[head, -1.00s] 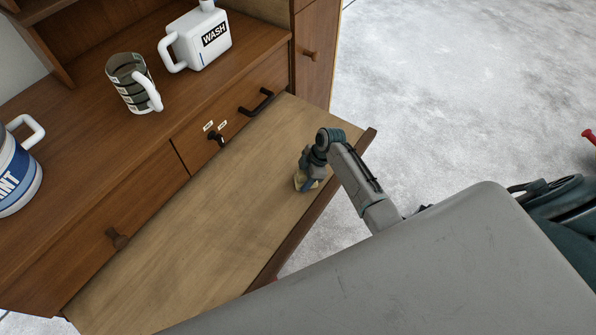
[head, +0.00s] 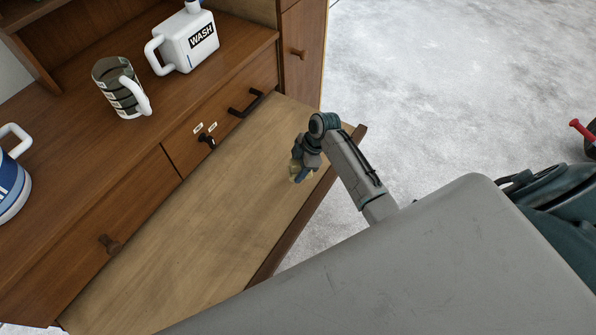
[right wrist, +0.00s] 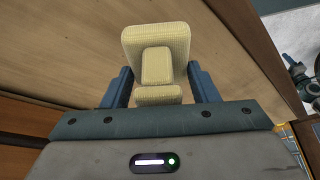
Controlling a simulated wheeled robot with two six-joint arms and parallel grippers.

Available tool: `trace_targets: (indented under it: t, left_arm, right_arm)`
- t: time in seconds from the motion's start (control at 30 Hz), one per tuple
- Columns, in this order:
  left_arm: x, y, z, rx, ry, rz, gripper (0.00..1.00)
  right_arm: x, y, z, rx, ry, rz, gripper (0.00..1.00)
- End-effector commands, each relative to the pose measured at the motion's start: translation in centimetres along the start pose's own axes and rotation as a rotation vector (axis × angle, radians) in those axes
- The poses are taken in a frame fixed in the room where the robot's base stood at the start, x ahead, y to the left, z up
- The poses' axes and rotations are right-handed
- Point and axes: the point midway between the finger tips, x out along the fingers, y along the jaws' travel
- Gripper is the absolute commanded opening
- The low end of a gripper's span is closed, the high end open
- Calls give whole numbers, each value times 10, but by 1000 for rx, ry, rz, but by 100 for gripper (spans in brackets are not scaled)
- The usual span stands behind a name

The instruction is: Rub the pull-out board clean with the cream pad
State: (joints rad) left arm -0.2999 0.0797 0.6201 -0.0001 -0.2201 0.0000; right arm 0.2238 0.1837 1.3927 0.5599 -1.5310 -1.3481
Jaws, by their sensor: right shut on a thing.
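The pull-out board (head: 190,240) is a long pale wooden panel sticking out from the brown cabinet, with a darker front edge. Faint darker smudges show on its middle and near part. My right gripper (head: 299,172) is over the far right part of the board, pointing down. It is shut on the cream pad (right wrist: 157,60), a ribbed block with a raised grip between the blue fingers in the right wrist view. In the head view the pad (head: 297,178) is mostly hidden by the gripper. I cannot tell whether it touches the board. My left gripper is not in view.
On the cabinet top stand a white WASH container (head: 186,42), a dark striped mug (head: 120,88) and a blue-white paint container (head: 10,188) cut off at the left. Drawers with dark handles (head: 246,103) face the board. Grey floor (head: 430,80) lies open to the right.

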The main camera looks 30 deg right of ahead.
Motion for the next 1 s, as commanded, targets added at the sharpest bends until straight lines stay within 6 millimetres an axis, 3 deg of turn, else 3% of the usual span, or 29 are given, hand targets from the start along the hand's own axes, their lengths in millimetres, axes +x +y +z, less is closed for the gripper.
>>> trace_targets:
  t: [0.43, 0.8, 1.0]
  left_arm:
    - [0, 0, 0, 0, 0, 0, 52]
    - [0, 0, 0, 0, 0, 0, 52]
    - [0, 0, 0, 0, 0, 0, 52]
  right_arm:
    - [-6, 0, -2, -1, 0, 0, 26]
    - [-31, 0, -13, -1, 1, 0, 26]
    - [-32, 0, -14, -1, 1, -1, 26]
